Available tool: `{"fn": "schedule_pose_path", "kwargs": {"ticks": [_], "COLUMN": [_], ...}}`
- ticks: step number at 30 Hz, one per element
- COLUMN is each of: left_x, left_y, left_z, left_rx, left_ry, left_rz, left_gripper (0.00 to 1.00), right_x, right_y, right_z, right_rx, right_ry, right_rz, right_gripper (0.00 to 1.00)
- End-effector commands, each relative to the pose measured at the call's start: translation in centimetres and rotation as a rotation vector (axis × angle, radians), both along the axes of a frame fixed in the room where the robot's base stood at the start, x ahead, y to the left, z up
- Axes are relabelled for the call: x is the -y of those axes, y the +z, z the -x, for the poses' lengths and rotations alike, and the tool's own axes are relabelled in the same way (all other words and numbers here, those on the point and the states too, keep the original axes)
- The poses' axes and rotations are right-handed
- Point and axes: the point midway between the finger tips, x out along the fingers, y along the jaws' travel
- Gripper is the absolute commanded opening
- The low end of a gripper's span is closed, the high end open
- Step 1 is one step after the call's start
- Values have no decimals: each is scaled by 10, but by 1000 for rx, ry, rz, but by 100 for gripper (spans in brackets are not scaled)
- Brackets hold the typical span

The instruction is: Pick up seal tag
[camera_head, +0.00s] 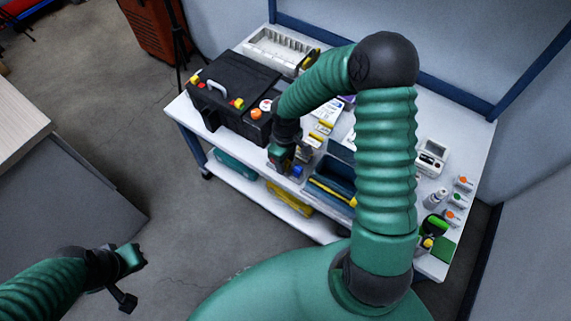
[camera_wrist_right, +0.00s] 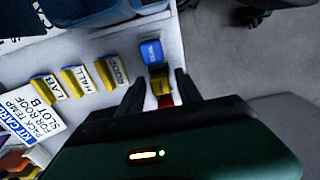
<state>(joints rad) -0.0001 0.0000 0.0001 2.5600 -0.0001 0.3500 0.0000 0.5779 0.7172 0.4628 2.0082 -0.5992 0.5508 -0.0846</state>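My right gripper (camera_head: 281,168) is low over the front edge of the white table. In the right wrist view its two dark fingers (camera_wrist_right: 159,90) are apart.
Yellow-and-white tags reading LAB (camera_wrist_right: 48,87), HALL (camera_wrist_right: 79,79) and ROOF (camera_wrist_right: 112,71) stand in a row. A kit card (camera_wrist_right: 30,122) lies beside them. A black case (camera_head: 236,85) and a blue bin (camera_head: 334,172) flank my right gripper.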

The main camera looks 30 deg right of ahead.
Motion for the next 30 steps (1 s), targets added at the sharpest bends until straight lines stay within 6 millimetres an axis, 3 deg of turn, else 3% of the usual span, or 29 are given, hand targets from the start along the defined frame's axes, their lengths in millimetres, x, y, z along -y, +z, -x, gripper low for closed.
{"fn": "schedule_pose_path", "kwargs": {"ticks": [1, 9, 20, 30], "left_x": [0, 0, 0, 0], "left_y": [0, 0, 1, 19], "left_z": [0, 0, 0, 0], "left_rx": [0, 0, 0, 0], "left_ry": [0, 0, 0, 0], "left_rz": [0, 0, 0, 0], "left_gripper": [0, 0, 0, 0], "right_x": [0, 1, 1, -2], "right_y": [0, 0, 2, 39], "right_z": [0, 0, 0, 6], "right_rx": [0, 0, 0, -2], "right_ry": [0, 0, 0, 1], "right_rz": [0, -1, -1, -1], "right_gripper": [33, 0, 0, 0]}}
